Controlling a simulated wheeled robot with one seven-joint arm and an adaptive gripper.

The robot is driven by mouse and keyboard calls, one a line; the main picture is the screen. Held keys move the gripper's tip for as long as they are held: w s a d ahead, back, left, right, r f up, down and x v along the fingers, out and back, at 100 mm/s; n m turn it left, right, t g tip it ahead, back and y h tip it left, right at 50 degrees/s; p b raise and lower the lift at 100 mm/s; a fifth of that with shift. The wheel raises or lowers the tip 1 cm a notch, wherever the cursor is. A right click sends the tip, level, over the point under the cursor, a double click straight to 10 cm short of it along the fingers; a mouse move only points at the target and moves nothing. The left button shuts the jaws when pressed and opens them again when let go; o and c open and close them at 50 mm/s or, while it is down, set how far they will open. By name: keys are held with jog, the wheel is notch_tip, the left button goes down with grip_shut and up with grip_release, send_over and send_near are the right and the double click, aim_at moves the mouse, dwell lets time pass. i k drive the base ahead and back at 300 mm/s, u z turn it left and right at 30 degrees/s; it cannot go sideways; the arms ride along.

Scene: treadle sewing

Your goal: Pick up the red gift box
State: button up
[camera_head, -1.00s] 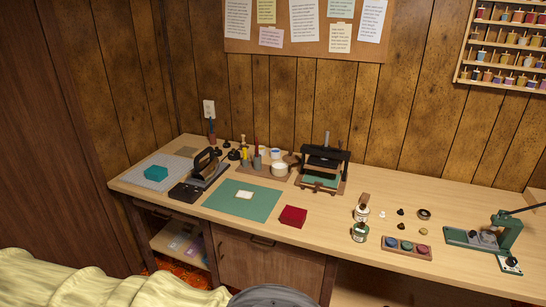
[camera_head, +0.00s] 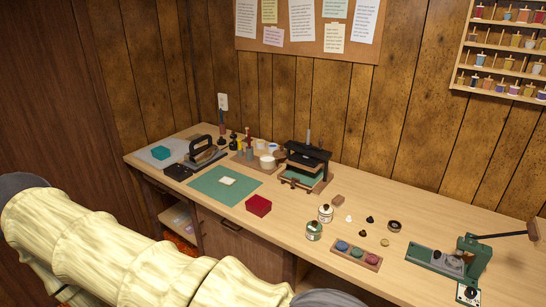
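The red gift box (camera_head: 258,205) sits on the wooden workbench (camera_head: 420,212) near its front edge. It is just right of a green cutting mat (camera_head: 208,190) and appears closed and upright. Nothing touches it. My arm, in a pale yellow ribbed cover, crosses the lower left of the head view, below and in front of the bench. My gripper is outside the picture, so its state does not show.
A black press (camera_head: 306,165) stands behind the box. Two small jars (camera_head: 325,213) and a tray of coloured pots (camera_head: 356,254) are to its right. A green lever tool (camera_head: 468,257) stands at far right.

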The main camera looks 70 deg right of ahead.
aim_at(258, 206)
jog(key=z, duration=1.4)
